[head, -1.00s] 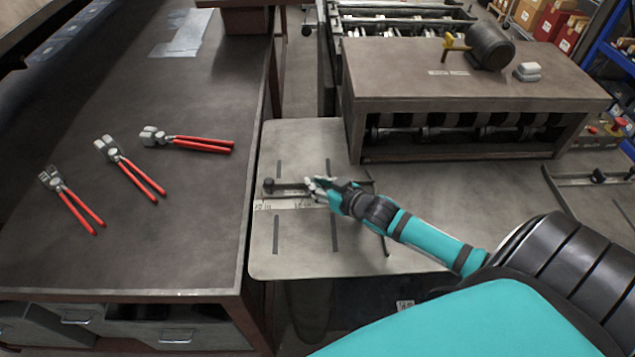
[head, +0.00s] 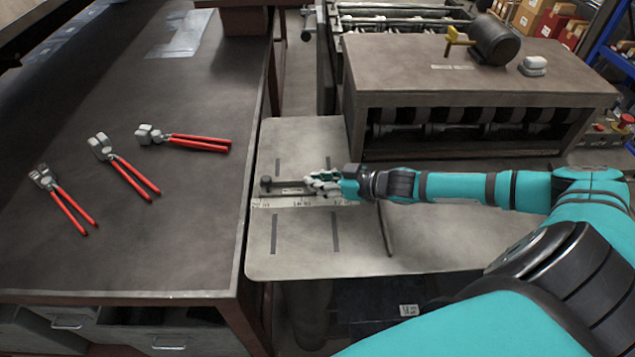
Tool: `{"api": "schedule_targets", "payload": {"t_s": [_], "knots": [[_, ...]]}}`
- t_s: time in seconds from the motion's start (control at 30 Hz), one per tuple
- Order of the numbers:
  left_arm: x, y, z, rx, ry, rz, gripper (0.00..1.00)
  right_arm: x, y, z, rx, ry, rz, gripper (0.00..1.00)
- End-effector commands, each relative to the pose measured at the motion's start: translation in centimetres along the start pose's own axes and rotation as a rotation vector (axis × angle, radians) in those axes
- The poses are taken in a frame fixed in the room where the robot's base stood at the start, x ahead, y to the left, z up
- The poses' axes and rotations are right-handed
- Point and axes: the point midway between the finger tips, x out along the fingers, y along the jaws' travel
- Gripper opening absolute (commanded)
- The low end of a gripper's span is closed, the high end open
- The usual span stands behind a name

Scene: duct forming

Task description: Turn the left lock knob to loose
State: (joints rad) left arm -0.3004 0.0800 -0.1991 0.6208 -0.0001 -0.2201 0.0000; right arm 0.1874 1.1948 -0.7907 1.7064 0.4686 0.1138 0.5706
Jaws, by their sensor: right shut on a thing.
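My right gripper (head: 322,184) reaches in from the right, over the grey feed table. It is shut at the right part of a short dark guide bar (head: 290,189). Its fingers cover what they hold, which by its place is the left lock knob; the knob's own setting cannot be seen. A small black round piece (head: 266,181) stands uncovered at the bar's left end, apart from the fingers. A pale printed scale (head: 290,202) lies along the front of the bar. My left gripper is not in view.
A dark rod (head: 386,232) lies on the feed table just below my right forearm. The roller machine (head: 480,85) with a motor on top stands behind. Several red-handled pliers (head: 125,168) lie on the dark bench at left. The front of the feed table (head: 300,262) is clear.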

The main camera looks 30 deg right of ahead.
Motion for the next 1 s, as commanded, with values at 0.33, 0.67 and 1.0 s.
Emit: {"api": "schedule_targets", "payload": {"t_s": [0.33,0.67,1.0], "knots": [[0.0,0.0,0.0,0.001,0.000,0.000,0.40,-0.1,0.3,0.4,-0.003,-0.011,0.007,0.25],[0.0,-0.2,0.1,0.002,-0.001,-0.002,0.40,-0.1,0.1,0.3,-0.001,-0.008,0.005,0.34],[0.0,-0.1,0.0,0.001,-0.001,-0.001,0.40,-2.0,0.2,-4.4,-0.007,-0.006,0.005,0.34]]}}
